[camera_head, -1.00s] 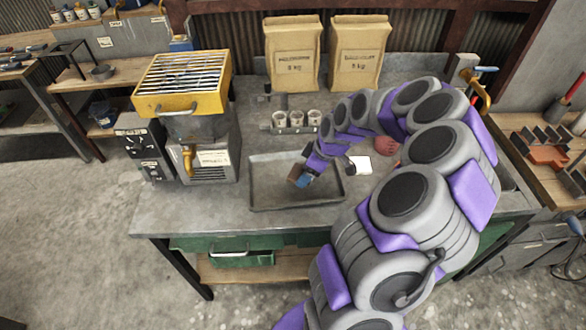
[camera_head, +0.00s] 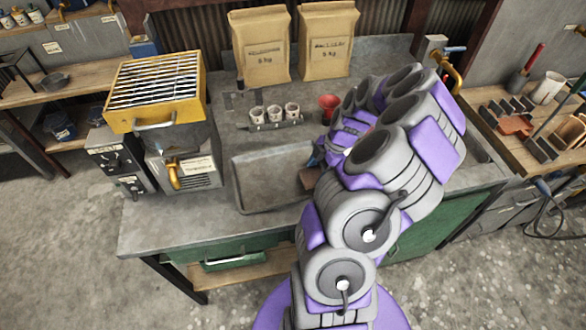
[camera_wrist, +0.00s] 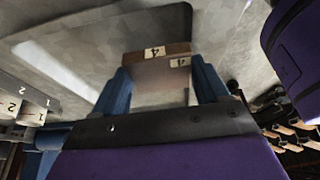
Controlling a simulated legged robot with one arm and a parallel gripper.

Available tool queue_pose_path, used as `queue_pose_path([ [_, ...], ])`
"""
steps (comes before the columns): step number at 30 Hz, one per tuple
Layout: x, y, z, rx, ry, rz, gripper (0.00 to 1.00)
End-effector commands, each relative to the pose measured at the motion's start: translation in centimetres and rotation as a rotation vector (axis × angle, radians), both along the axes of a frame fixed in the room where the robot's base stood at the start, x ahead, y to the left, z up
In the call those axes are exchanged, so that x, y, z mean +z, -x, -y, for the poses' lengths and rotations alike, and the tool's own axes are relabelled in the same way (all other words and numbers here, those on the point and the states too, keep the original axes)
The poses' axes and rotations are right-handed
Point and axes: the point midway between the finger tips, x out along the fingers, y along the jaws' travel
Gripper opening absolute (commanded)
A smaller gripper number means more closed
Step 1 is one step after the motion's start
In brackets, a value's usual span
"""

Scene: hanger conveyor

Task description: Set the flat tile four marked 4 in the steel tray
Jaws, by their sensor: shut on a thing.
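The flat tile four (camera_wrist: 155,50) has a brown edge with a white label marked 4, and a second 4 shows on its pale face. My gripper (camera_wrist: 161,68) is shut on it, with a blue finger at each side. In the head view the tile's brown part (camera_head: 308,178) shows at the right end of the steel tray (camera_head: 240,182), beside my arm. I cannot tell whether it touches the tray. The tray is shallow, grey and rimmed, and its visible part is empty. My arm hides its right end.
Three pale cups (camera_head: 274,114) in a rack and a red cup (camera_head: 328,104) stand behind the tray. Two paper bags (camera_head: 262,48) are at the back. A yellow-topped grill machine (camera_head: 158,90) stands left. Bench room is clear before the tray.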

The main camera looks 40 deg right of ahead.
Motion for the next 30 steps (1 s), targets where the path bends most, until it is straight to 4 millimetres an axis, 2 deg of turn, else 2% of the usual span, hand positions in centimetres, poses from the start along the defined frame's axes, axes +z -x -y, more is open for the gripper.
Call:
queue_pose_path([
  [1, -0.3, -1.3, -0.2, 0.004, 0.002, 0.000, 0.34],
  [6, -1.1, -5.2, -0.5, 0.001, -0.005, 0.001, 0.34],
  [12, -1.3, -7.9, -1.0, 0.000, -0.012, 0.001, 0.34],
  [17, -1.5, -8.3, -1.7, -0.001, -0.007, 0.002, 0.34],
  [22, -3.5, -8.3, -2.2, -0.003, -0.002, 0.000, 0.34],
  [25, -4.5, -8.3, -2.0, -0.003, -0.004, 0.001, 0.34],
  [30, -4.6, -8.3, -1.5, -0.002, -0.009, 0.001, 0.34],
])
